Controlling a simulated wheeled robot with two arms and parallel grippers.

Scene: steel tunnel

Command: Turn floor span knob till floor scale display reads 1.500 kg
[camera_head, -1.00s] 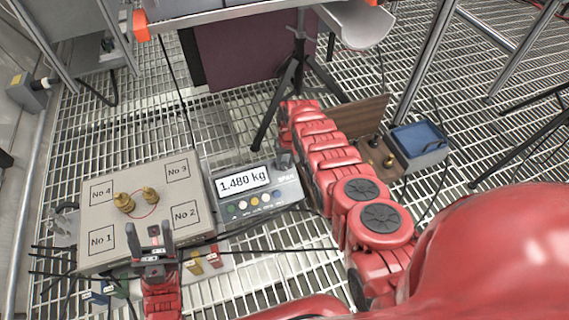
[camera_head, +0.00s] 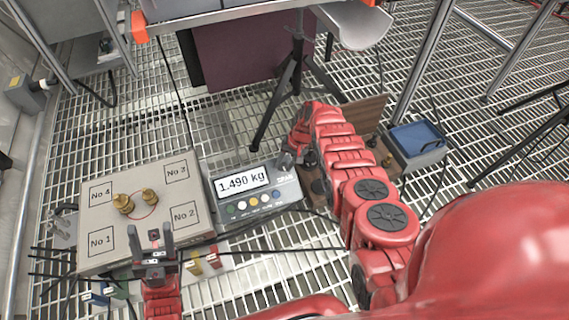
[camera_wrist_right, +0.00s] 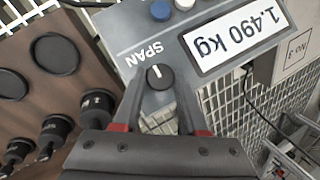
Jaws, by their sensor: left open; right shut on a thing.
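The floor scale display (camera_head: 241,181) reads 1.490 kg on the grey scale unit (camera_head: 285,193). In the right wrist view the same display (camera_wrist_right: 235,38) appears upside down, also at 1.490 kg. The span knob (camera_wrist_right: 159,76), black with a white pointer line, sits beside the SPAN label. My right gripper (camera_wrist_right: 160,90) is shut on the knob, one finger on each side; in the head view the arm partly hides this spot. My left gripper (camera_head: 153,241) is open and empty, at the front edge of the weighing platform (camera_head: 148,215).
Two brass weights (camera_head: 136,201) stand on the platform. A brown wooden block with black knobs (camera_wrist_right: 50,75) lies close to my right gripper. A blue-topped box (camera_head: 417,137) stands to the right, and a black tripod (camera_head: 285,85) behind. Cables cross the grated floor.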

